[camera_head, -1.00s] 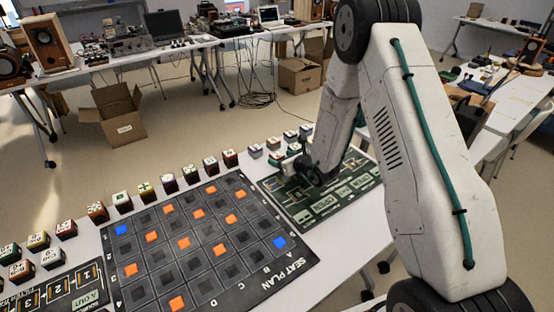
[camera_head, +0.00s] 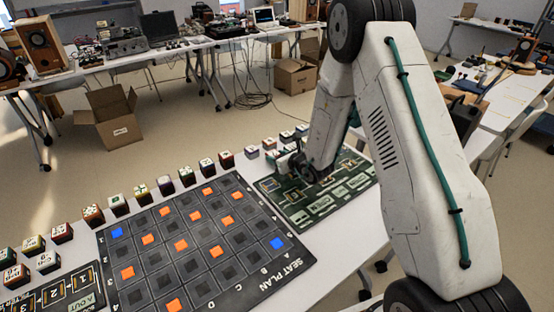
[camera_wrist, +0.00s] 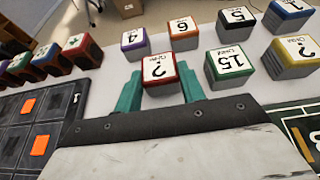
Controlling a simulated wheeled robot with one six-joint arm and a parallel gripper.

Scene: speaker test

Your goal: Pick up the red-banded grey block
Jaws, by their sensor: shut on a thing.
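The grey block with a red band and a "?" on its white top (camera_wrist: 160,70) stands between the two teal fingers of my gripper (camera_wrist: 158,88) in the wrist view. My gripper is shut on this block, one finger at each side. The block's lower part is hidden behind the gripper body. In the head view my gripper (camera_head: 297,168) is over the far edge of the green board, and the held block cannot be made out clearly there.
Close around are a purple-banded "4" block (camera_wrist: 135,42), an orange-banded "6" block (camera_wrist: 183,34), a green-banded "15" block (camera_wrist: 229,66) and a yellow-banded "?" block (camera_wrist: 292,58). The black seat plan (camera_head: 240,291) lies left of the green board (camera_head: 338,207).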

